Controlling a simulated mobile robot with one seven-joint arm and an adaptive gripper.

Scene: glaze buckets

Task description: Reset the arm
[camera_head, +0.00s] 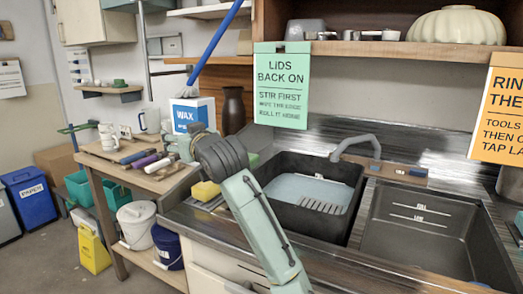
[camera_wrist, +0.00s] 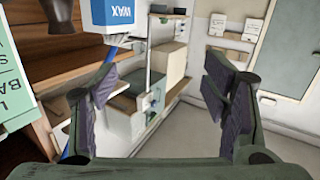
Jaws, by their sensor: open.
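My arm reaches up from the bottom of the head view, in front of the sink bench. My gripper (camera_wrist: 160,78) is open in the wrist view, with its two dark-padded fingers wide apart and nothing between them. In the head view my gripper (camera_head: 182,147) is small and partly hidden by my wrist, near the white WAX container with a blue label (camera_head: 187,116). The WAX container also shows at the top of the wrist view (camera_wrist: 114,14). I cannot tell from the head view how far the gripper is from it.
A wooden table (camera_head: 150,182) with tools and mugs stands left. A black basin (camera_head: 307,229) and steel sink (camera_head: 420,235) lie right of my arm. A green sign (camera_head: 281,85) hangs above, a blue-handled brush (camera_head: 218,42) rises nearby, and buckets (camera_head: 136,224) stand below.

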